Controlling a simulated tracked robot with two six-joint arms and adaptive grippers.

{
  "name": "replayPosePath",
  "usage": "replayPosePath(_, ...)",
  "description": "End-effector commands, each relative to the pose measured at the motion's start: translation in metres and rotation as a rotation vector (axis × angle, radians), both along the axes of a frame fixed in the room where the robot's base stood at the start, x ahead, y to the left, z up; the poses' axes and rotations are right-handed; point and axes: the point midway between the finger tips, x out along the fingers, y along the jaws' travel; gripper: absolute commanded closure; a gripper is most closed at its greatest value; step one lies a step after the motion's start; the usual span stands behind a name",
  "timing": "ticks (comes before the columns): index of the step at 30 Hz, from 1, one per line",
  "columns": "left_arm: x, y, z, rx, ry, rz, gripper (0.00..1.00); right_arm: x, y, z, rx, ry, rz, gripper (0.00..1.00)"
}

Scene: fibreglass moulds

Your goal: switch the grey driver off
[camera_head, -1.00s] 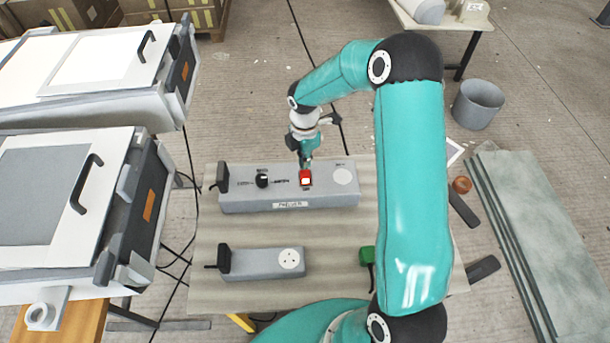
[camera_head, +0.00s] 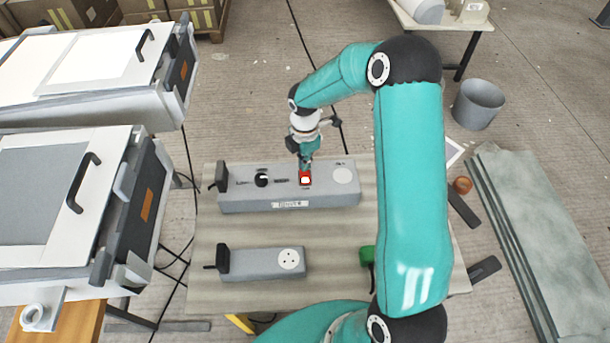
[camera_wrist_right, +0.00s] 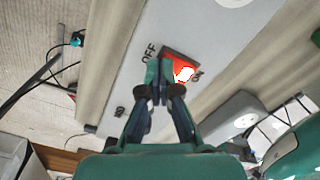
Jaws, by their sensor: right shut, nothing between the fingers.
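The grey driver (camera_head: 235,200) is a long grey box on the table, with a black knob (camera_head: 262,180), a red rocker switch (camera_head: 305,180) and a white round disc on its top. In the right wrist view the red switch (camera_wrist_right: 178,66) lies in a dark frame, with OFF printed on one side; a bright white patch shows on it. My right gripper (camera_head: 306,168) is shut and empty, its fingertips at the switch's far edge. In the right wrist view its tips (camera_wrist_right: 158,84) are over the OFF side of the switch; contact cannot be told. My left gripper is not in view.
A smaller grey box (camera_head: 250,265) with a round socket stands nearer on the table (camera_head: 330,285). A green object (camera_head: 367,256) is partly hidden by my right arm. Large cases stand at the left; a grey bin (camera_head: 478,104) is on the floor.

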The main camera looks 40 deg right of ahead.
Motion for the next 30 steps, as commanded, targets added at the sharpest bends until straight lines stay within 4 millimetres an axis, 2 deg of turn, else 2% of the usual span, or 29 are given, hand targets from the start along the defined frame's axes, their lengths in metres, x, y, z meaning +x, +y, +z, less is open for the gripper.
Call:
replayPosePath(18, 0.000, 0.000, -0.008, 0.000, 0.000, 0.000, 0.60, 0.000, 0.000, -0.010, 0.000, 0.001, 0.000, 1.00)
replayPosePath(23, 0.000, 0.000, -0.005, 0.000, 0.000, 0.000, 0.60, 0.000, 0.000, -0.007, 0.000, 0.000, 0.000, 1.00)
replayPosePath(30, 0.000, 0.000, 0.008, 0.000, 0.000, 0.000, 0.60, 0.000, 0.000, 0.011, 0.000, 0.000, 0.000, 1.00)
